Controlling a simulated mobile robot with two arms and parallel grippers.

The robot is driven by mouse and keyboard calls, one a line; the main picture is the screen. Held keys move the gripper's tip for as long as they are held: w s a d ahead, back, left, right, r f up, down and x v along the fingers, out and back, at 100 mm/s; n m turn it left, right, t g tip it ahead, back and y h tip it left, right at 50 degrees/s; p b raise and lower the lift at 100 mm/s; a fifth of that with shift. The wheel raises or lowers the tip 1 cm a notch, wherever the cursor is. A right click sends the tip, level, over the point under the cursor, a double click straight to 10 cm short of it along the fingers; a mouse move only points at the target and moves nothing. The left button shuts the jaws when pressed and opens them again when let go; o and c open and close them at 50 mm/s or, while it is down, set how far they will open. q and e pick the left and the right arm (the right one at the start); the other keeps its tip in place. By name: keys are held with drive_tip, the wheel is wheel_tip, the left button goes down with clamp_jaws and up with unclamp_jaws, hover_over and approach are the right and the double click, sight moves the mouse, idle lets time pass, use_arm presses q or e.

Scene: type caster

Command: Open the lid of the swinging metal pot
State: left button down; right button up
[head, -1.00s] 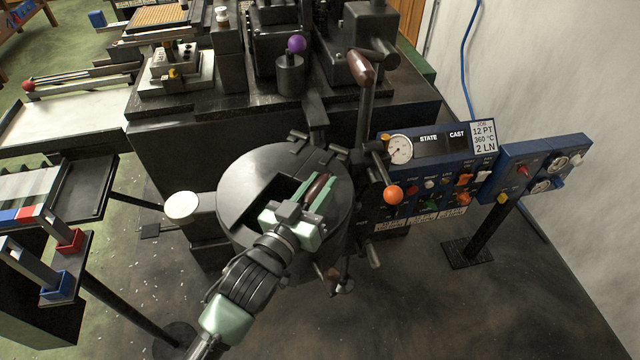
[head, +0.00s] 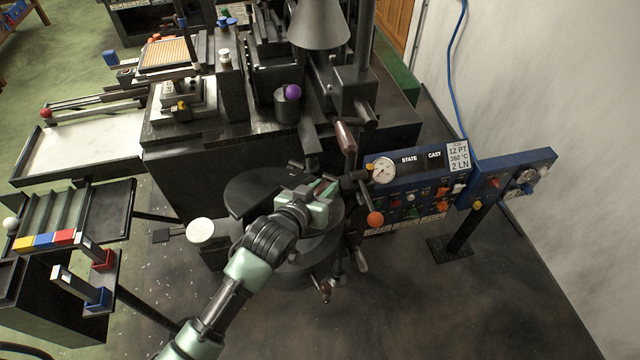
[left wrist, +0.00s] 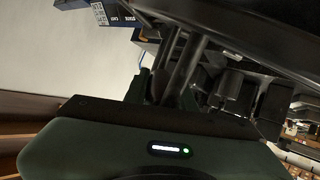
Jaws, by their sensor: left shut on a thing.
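The round dark metal pot (head: 305,272) stands in front of the machine, in the middle of the head view. Its dark lid (head: 248,190) shows at the top of the pot, partly covered by my left arm. My left gripper (head: 324,197) is over the right part of the lid, shut on its handle, which is mostly hidden by the jaws. A dark gap shows between lid and pot body, and the lid looks tilted up. In the left wrist view, dark bars and a broad dark surface (left wrist: 255,30) lie close in front of the gripper. My right gripper is not in view.
A brown-handled lever (head: 346,138) rises behind. Open floor lies at the front right.

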use_arm(q)
drive_tip(key=shift+w+d+r+g+p, duration=0.2)
drive_tip(key=shift+w+r+g+p, duration=0.15)
drive_tip(key=shift+w+r, duration=0.35)
drive_tip(key=shift+w+d+r+g+y, duration=0.25)
drive_tip(key=shift+w+r+g+y, duration=0.05)
drive_tip(key=shift+w+r+g, duration=0.25)
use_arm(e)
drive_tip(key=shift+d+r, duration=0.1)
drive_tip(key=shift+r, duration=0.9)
